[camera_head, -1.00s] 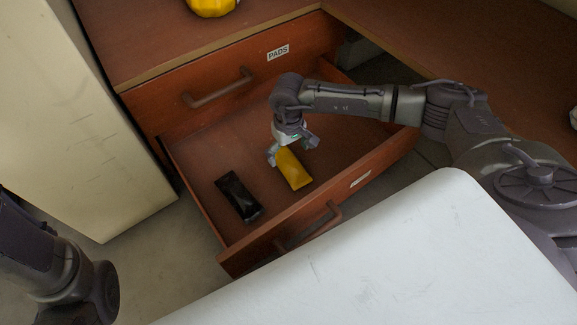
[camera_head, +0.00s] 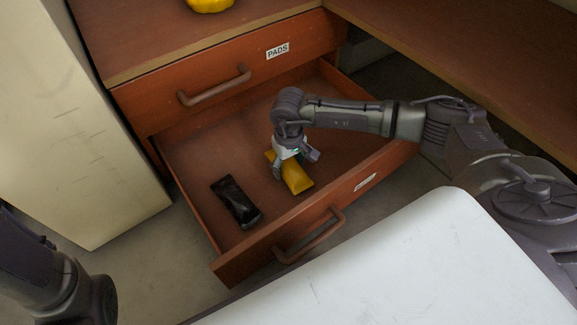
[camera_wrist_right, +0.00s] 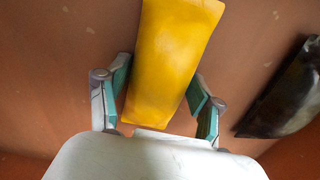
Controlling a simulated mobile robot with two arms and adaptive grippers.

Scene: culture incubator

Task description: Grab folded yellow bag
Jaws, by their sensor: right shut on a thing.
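The folded yellow bag (camera_head: 297,178) lies in the open lower drawer, right of a folded black bag (camera_head: 236,202). My right gripper (camera_head: 294,170) reaches down into the drawer and is shut on the yellow bag, one finger on each side of it. In the right wrist view the yellow bag (camera_wrist_right: 172,60) runs up between the two fingers (camera_wrist_right: 160,100), and the black bag (camera_wrist_right: 290,95) is off to the right. I cannot tell whether the yellow bag is clear of the drawer floor. My left arm shows at the lower left; its gripper is out of view.
The open drawer (camera_head: 190,165) has walls around the bags and a handle (camera_head: 310,236) in front. Above it is a shut drawer labelled PADS (camera_head: 277,51). A white surface (camera_head: 420,260) is in the foreground, a pale cabinet (camera_head: 75,120) at the left. A yellow object (camera_head: 210,4) sits on top.

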